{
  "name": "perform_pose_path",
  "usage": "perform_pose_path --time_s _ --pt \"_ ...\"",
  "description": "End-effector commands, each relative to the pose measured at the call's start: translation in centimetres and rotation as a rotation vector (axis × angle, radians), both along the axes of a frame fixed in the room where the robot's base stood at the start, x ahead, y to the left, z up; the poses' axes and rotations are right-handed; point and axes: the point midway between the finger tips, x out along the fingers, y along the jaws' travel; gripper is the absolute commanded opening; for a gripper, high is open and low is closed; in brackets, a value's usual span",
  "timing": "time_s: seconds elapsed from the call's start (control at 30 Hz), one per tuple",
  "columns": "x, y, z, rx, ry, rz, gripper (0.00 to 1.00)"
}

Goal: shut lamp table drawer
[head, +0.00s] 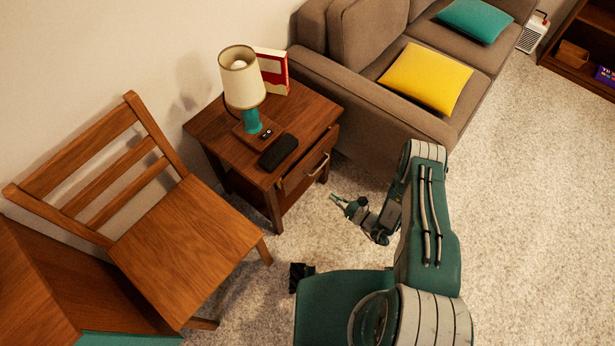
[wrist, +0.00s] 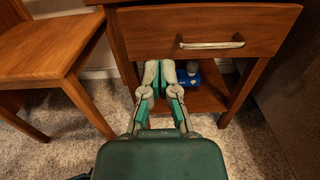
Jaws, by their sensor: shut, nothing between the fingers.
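The lamp table (head: 215,125) is brown wood and stands between a chair and a sofa. Its drawer (head: 306,173) faces my arm and appears to stand out a little from under the top. A metal bar handle (wrist: 212,45) runs across the drawer front (wrist: 270,27) in the wrist view. My gripper (head: 336,201) is in front of the table, apart from the drawer. In the wrist view my gripper (wrist: 161,75) is shut and empty, its fingertips showing below the drawer front and left of the handle. The inside of the drawer is hidden.
A lamp (head: 243,80), a red book (head: 272,70) and a black case (head: 279,151) are on the tabletop. A blue item (wrist: 188,78) is on the lower shelf. A wooden chair (head: 185,235) stands left, the sofa (head: 345,100) right. Carpet in front is clear.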

Motion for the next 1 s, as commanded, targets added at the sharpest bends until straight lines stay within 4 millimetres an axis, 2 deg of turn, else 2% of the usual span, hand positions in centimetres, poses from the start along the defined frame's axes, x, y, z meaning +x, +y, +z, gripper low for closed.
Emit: perform_pose_path --time_s 0.17,0.7,0.87,1.0 --pt "1.0 1.6 0.1 -0.001 -0.003 0.007 0.0" --pt "6.8 9.6 0.1 -0.001 -0.002 0.006 0.0" --pt "7.8 11.0 0.0 -0.001 -0.001 0.004 0.0" --pt "8.1 11.3 0.0 -0.001 0.001 0.001 0.0"
